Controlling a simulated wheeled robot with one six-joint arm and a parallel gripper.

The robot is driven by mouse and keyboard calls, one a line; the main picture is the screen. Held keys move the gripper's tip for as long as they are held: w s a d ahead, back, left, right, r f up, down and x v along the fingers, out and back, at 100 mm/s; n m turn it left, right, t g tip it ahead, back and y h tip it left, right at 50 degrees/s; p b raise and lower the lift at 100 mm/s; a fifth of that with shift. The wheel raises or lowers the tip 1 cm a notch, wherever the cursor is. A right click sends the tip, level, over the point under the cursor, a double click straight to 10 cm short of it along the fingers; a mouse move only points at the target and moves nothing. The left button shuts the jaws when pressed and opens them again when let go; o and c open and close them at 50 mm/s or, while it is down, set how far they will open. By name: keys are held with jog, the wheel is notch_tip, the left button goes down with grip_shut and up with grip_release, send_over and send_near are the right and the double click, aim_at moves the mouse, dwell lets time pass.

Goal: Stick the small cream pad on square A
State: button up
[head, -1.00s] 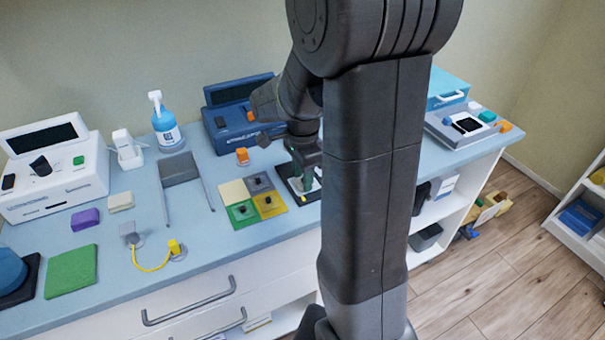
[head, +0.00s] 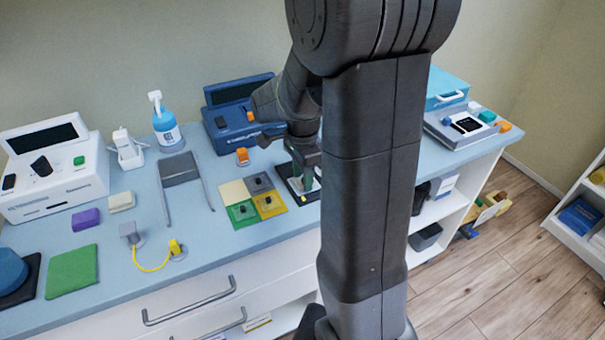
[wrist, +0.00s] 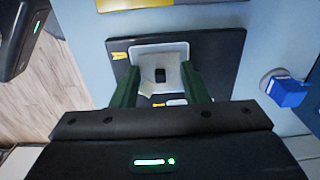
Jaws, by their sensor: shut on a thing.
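My gripper (wrist: 162,88) is over a dark tray (wrist: 226,62) in the wrist view, its two green fingers reaching down on either side of a pale pad with a black stud. This small cream pad (wrist: 172,68) is between the fingers, low over the tray's white recess; whether it still touches the tray is unclear. In the head view my gripper (head: 306,184) is at the tray (head: 290,180), partly hidden by my arm. Left of it is a board with a cream square (head: 234,191), a grey, a green and a yellow square. I cannot read which is A.
A small orange block (head: 242,156) sits behind the board. A blue device (head: 236,118) stands behind the tray. A yellow cable (head: 153,266), a purple block (head: 86,219) and a green mat (head: 73,271) lie at the left. A blue block (wrist: 288,92) is right of the tray in the wrist view.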

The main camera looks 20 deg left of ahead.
jog(key=o, duration=0.9)
jog(key=shift+r, duration=0.15)
jog(key=shift+r+p, duration=3)
jog(key=shift+r, duration=0.45)
jog(key=shift+f, duration=0.1)
jog(key=shift+f+b, duration=2.95)
jog(key=shift+f, duration=0.45)
